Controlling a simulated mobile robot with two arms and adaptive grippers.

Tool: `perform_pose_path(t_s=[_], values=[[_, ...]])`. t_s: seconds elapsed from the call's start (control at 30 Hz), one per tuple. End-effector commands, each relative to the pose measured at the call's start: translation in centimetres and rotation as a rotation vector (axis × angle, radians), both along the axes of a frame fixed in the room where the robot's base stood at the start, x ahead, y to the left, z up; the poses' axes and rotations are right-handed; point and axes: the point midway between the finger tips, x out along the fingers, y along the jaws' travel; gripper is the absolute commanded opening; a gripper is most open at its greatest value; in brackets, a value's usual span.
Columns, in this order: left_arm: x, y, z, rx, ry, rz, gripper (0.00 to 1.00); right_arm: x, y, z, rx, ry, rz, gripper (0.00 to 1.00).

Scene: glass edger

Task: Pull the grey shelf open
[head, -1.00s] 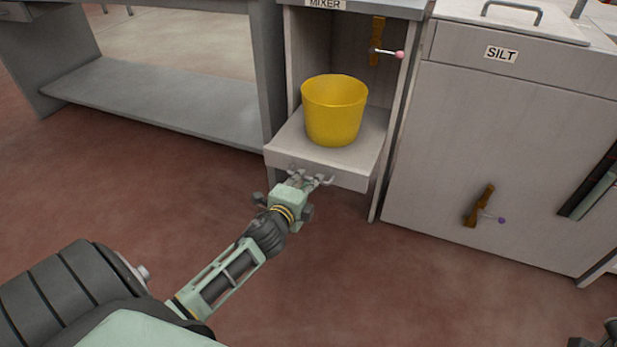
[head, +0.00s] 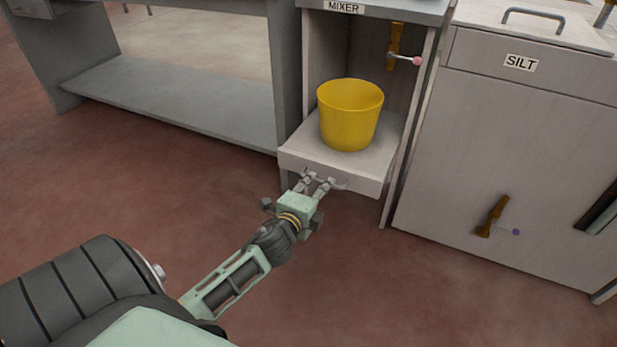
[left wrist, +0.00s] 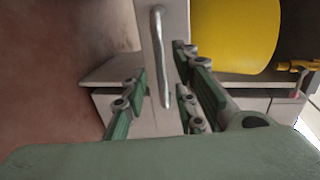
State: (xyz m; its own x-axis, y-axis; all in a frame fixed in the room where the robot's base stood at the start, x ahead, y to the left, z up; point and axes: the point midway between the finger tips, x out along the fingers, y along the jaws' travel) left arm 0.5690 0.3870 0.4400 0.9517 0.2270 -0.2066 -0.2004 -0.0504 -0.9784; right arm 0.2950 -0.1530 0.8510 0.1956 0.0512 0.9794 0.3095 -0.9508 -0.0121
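The grey shelf (head: 330,173) is a light slab at the bottom of the mixer cabinet, and a yellow bucket (head: 350,118) stands on it. Its front sticks out a little past the cabinet. My left gripper (head: 314,183) is at the shelf's front face. In the left wrist view the shelf's silver bar handle (left wrist: 160,55) runs into the space between the fingers (left wrist: 160,95). The fingers stand apart, with gaps beside the bar; I see no grip on it. My right gripper is out of view.
The mixer cabinet (head: 292,100) has a brown latch with a pink knob (head: 417,61) above the shelf. The silt cabinet (head: 470,150) stands close on the right. A grey bench (head: 190,108) is on the left. The red floor in front is clear.

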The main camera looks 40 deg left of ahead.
Motion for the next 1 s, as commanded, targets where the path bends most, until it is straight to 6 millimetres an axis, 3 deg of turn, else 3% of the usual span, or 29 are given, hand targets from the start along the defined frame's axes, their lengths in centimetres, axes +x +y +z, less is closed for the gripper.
perform_pose_path(t_s=[0.3, 0.5, 1.0], values=[[-6.6, -1.6, 1.2, -0.003, 0.004, 0.001, 0.27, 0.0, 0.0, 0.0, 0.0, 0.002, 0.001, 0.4], [-9.1, -2.2, 1.8, -0.003, 0.003, 0.001, 0.27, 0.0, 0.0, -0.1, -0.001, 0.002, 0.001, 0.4], [-9.7, -2.3, 2.0, 0.0, 0.002, 0.001, 0.27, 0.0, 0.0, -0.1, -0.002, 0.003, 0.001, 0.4]])
